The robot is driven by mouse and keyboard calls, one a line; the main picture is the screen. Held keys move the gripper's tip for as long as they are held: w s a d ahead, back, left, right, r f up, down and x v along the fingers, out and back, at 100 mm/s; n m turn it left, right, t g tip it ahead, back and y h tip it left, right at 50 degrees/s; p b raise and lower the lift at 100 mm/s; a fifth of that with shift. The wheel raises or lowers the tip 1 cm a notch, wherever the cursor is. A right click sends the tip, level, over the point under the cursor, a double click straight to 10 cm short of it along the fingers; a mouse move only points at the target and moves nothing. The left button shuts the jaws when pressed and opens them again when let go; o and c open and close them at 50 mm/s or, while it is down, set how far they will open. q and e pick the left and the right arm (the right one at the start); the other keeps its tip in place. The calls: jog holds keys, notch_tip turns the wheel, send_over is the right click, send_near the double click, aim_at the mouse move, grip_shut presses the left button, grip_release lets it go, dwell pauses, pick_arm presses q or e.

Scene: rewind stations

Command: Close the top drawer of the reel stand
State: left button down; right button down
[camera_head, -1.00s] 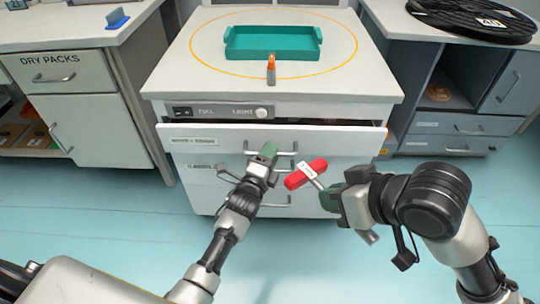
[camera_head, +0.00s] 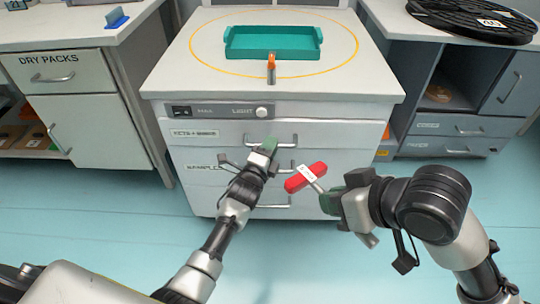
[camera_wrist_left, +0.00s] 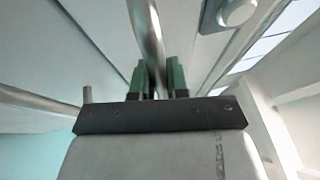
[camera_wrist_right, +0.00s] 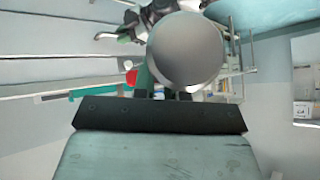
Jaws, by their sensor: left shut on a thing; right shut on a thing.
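The white reel stand (camera_head: 365,87) stands in the middle of the head view. Its top drawer (camera_head: 345,134) looks flush with the front, with no dark gap showing above it. My left gripper (camera_head: 269,147) is shut on the top drawer's bar handle (camera_head: 286,137); in the left wrist view its green fingers (camera_wrist_left: 160,78) close around the metal bar (camera_wrist_left: 146,32).
A teal tray (camera_head: 272,43) and a small orange-tipped item (camera_head: 272,68) stand on top. A cabinet marked DRY PACKS (camera_head: 90,110) is at left. A grey cabinet (camera_head: 480,100) with a black reel (camera_head: 470,18) is at right. The pale blue floor is clear.

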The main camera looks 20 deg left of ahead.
jog(key=shift+f, duration=0.25)
pick_arm(q)
jog(key=shift+w+a+r, duration=0.1)
jog(key=shift+w+a, duration=0.1)
jog(key=shift+w, duration=0.25)
pick_arm(e)
jog(key=shift+s+r, duration=0.1)
pick_arm(q)
jog(key=c, duration=1.5)
grip_release()
jog(key=o, duration=0.4)
jog(key=shift+w, duration=0.15)
jog(key=shift+c, duration=0.2)
pick_arm(e)
jog(key=shift+w, duration=0.2)
